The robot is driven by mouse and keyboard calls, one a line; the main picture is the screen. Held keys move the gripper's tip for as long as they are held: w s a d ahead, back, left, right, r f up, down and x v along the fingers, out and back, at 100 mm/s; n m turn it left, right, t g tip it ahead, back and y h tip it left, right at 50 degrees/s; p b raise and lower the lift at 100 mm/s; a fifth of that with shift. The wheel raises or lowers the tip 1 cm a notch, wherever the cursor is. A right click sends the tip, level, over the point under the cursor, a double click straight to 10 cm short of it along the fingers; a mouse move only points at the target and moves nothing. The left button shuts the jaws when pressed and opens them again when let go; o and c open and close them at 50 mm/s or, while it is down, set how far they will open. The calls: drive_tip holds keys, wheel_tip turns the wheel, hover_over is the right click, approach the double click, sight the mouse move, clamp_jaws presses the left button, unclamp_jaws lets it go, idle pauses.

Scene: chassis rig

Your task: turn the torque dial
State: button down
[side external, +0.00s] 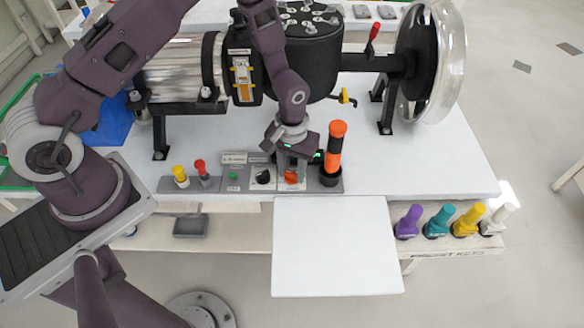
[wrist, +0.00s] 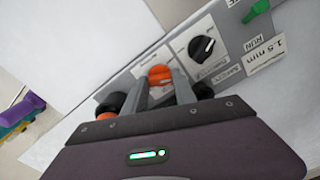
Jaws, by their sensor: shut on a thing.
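An orange dial (side external: 291,176) sits on the grey control panel (side external: 219,185), in a white-labelled square. My gripper (side external: 293,163) reaches down onto it from above. In the wrist view, the orange dial (wrist: 160,75) lies between the two grey fingers of my gripper (wrist: 157,82), which are shut on it. A black dial (wrist: 202,46) is on the panel beside it and also shows in the side view (side external: 263,177). The dial labels are too small or blurred to read surely, so I cannot tell the dial's setting.
An orange and black upright tool (side external: 335,150) stands close to the right of my gripper. A white board (side external: 337,245) in front is bare. Coloured keys (side external: 438,222) stand at the right.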

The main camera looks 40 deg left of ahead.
sight(292, 173)
drive_tip(key=shift+m, duration=0.4)
drive_tip(key=m, duration=0.3)
drive_tip(key=shift+m, duration=2.5)
drive_tip(key=c, duration=1)
unclamp_jaws()
wheel_tip(292, 173, up, 7)
drive_tip(key=shift+r, duration=0.1)
